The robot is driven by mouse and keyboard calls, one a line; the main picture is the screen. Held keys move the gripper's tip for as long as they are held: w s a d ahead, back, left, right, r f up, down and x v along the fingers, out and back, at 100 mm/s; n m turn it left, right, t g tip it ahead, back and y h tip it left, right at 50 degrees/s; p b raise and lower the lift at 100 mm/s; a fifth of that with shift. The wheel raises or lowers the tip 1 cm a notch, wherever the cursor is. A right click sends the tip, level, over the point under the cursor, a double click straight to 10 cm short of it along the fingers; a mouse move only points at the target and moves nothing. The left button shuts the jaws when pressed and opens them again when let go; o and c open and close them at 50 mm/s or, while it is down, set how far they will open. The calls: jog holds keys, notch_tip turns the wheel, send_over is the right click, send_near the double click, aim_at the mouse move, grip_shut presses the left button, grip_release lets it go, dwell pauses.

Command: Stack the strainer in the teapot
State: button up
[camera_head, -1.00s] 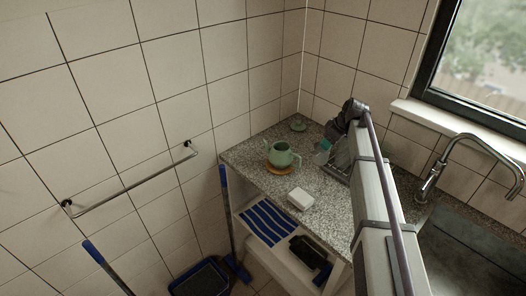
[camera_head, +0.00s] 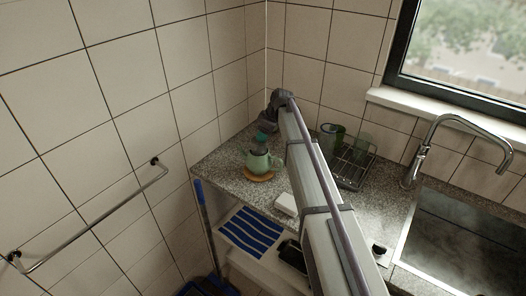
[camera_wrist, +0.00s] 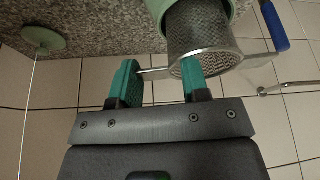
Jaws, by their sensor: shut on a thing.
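The pale green teapot (camera_head: 260,161) stands on an orange-brown round mat (camera_head: 259,177) on the speckled counter. In the wrist view the teapot (camera_wrist: 157,6) shows at the top edge, mostly cut off. The strainer (camera_wrist: 200,32), a metal mesh cylinder with a rim and flat side tabs, is at the teapot's mouth. I cannot tell how far inside it is. My gripper (camera_wrist: 160,72), with teal fingers, is shut on one strainer tab. In the head view my gripper (camera_head: 262,137) is just above the teapot, and the strainer cannot be made out.
A round green lid (camera_wrist: 43,40) lies apart on the counter. A wire rack (camera_head: 352,167) with a dark green cup (camera_head: 331,137) stands to the right, behind my arm. A white block (camera_head: 286,204) lies near the counter's front edge. The sink (camera_head: 460,235) is at right.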

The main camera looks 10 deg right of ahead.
jog(key=shift+f+b, duration=2.35)
jog(key=shift+b, duration=0.05)
jog(key=o, duration=1.1)
jog(key=shift+r, duration=0.15)
